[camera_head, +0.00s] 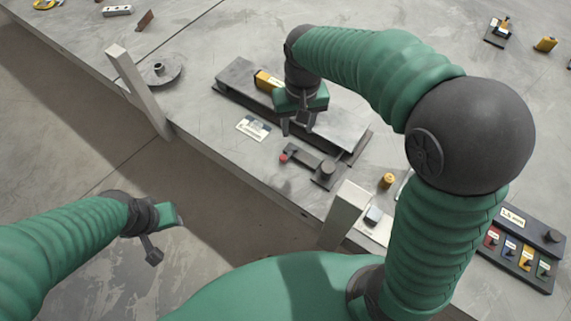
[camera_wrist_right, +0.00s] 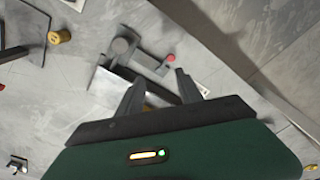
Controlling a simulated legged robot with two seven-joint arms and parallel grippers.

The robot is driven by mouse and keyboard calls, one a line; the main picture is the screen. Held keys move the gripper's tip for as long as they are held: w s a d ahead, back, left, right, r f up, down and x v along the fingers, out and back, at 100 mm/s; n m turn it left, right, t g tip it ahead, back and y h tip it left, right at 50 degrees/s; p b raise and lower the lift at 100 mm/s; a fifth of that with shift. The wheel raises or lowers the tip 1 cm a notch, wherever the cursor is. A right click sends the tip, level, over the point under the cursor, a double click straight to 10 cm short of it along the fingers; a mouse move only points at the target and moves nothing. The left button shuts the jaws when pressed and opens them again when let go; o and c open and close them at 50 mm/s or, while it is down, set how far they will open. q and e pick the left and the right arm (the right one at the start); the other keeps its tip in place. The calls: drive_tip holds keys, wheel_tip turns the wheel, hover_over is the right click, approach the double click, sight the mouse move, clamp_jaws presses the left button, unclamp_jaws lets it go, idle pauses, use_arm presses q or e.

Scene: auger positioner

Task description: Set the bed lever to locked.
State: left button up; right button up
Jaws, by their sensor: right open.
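The bed lever (camera_head: 304,161) is a dark grey bar with a red knob (camera_head: 283,157) at its left end and a round pivot (camera_head: 326,172) at its right end. It lies at the front side of the grey positioner bed (camera_head: 346,127). My right gripper (camera_head: 298,131) is open and empty, pointing down just behind the lever, apart from it as far as I can tell. In the right wrist view the lever (camera_wrist_right: 145,55) and its red knob (camera_wrist_right: 171,58) lie just beyond the open fingertips (camera_wrist_right: 160,77). My left gripper (camera_head: 163,236) hangs off the table at lower left; its jaw state is unclear.
A white label card (camera_head: 253,128) lies left of the lever. Upright posts stand at the table edge, left (camera_head: 139,90) and right (camera_head: 345,211). A yellow cylinder (camera_head: 387,181) is to the right. A panel with coloured labels (camera_head: 517,250) is at far right.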

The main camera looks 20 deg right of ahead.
drive_tip(key=w+a+b, duration=0.3)
drive_tip(key=b, duration=0.2)
approach(283, 157)
drive_tip(key=shift+g, duration=0.4)
drive_tip(key=f, duration=0.7)
drive_tip(key=shift+w+f, duration=0.3)
drive_tip(key=shift+w, duration=0.05)
drive_tip(key=shift+a+f, duration=0.25)
drive_tip(key=shift+f, duration=0.15)
drive_tip(key=shift+d, duration=0.15)
drive_tip(key=shift+c, duration=1.8)
use_arm(q)
drive_tip(key=s+x, duration=0.1)
drive_tip(key=x, duration=0.6)
drive_tip(key=shift+s+a+f, duration=0.3)
drive_tip(key=shift+a+f, duration=0.15)
use_arm(e)
clamp_jaws()
